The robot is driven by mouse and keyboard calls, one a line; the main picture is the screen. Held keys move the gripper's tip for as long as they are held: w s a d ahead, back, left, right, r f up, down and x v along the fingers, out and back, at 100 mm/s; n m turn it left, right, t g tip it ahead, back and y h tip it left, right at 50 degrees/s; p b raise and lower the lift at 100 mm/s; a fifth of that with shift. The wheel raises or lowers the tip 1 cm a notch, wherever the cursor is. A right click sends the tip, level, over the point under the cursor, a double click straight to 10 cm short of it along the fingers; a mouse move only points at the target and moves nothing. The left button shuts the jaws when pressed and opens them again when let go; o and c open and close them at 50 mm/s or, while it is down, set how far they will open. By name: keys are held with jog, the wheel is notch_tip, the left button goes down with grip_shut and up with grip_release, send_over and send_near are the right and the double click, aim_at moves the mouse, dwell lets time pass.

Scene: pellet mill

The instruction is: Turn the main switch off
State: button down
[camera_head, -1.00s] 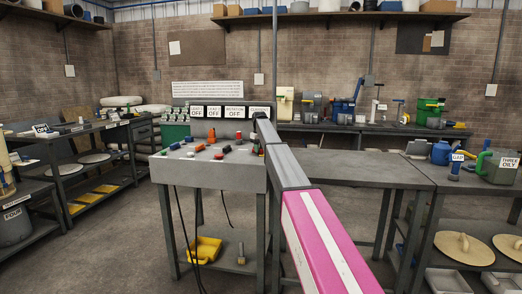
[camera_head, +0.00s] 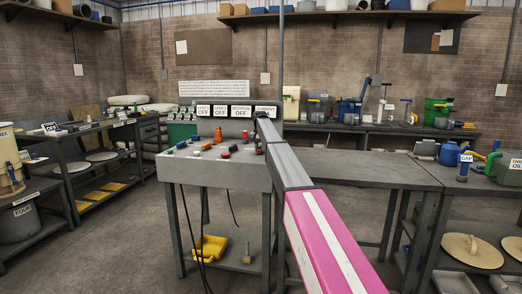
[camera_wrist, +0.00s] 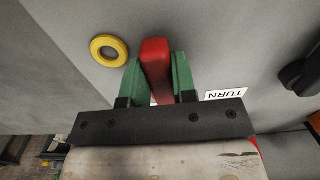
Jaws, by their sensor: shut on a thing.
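In the wrist view a red handle (camera_wrist: 155,48) stands out from a grey panel (camera_wrist: 215,50). My gripper (camera_wrist: 155,72) is shut on it, with one green finger on each side. In the head view the grey control console (camera_head: 215,172) carries several small coloured controls. My arm reaches to its right rear corner. The gripper cannot be made out there, and I cannot tell which way the handle points relative to its off mark.
A yellow ring (camera_wrist: 109,51) is left of the handle and a black knob (camera_wrist: 298,74) is right of it. Several display plates stand behind the console, such as one reading OFF (camera_head: 240,112). A bare bench (camera_head: 365,168) lies right of the console. A yellow bin (camera_head: 209,248) sits underneath.

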jog(key=shift+a, duration=0.1)
dwell(0.5)
jog(key=c, duration=0.9)
grip_release()
notch_tip(320, 180, up, 11)
jog(key=shift+f, duration=0.1)
